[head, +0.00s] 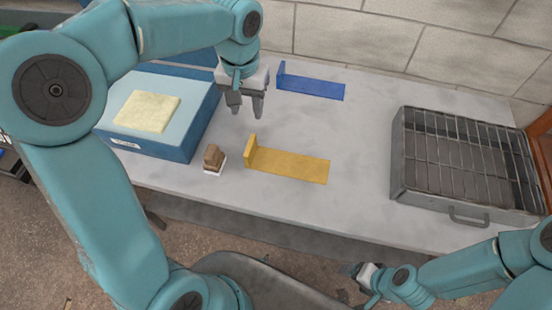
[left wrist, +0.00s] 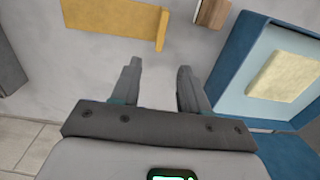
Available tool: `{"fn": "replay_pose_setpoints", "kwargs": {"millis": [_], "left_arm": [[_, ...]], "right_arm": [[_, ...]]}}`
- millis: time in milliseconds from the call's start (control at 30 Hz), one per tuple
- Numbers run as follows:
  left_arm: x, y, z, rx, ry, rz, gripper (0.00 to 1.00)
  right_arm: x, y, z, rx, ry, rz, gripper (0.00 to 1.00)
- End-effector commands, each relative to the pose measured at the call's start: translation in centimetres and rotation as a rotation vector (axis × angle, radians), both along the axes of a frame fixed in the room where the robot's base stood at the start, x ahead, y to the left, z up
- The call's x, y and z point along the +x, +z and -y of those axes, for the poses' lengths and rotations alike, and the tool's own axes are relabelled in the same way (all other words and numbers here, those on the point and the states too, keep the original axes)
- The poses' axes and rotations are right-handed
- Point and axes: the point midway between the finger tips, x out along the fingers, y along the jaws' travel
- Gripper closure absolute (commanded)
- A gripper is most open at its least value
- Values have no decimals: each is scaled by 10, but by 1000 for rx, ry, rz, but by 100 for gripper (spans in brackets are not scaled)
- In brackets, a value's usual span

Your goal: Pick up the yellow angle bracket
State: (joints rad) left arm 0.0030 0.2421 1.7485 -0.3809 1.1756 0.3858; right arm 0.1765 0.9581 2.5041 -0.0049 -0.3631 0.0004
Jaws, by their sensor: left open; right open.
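The yellow angle bracket (head: 290,165) lies on the grey bench with its short upright flange at its left end. In the left wrist view the yellow bracket (left wrist: 112,20) shows at the top, beyond the fingertips. My left gripper (head: 245,112) is open and empty, above the bench and behind the bracket's flange, apart from it. Its two fingers (left wrist: 158,68) also show in the left wrist view with nothing between them. My right gripper (head: 360,272) is low at the front, off the bench's front edge and away from the bracket.
A blue bracket (head: 310,84) lies behind the yellow one. A small brown block on a white base (head: 213,158) stands just left of the flange. A blue tray (head: 190,142) with a pale yellow block (head: 147,111) is at left. A metal wire-topped basket (head: 400,190) is at right.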

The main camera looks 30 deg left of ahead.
Motion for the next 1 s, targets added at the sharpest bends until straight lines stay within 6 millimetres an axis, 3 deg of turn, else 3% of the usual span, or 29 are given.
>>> {"fn": "replay_pose_setpoints", "kwargs": {"millis": [333,633,833,1000], "left_arm": [[-5,-78,0,0,-1,-6,55],[-4,-106,1,0,-1,-5,55],[-5,-139,2,0,-1,-6,55],[-3,-151,2,0,0,-2,55]], "right_arm": [[0,0,0,0,1,0,27],[0,2,0,0,1,0,27],[0,6,0,0,1,0,27],[0,6,0,0,1,0,27]]}}
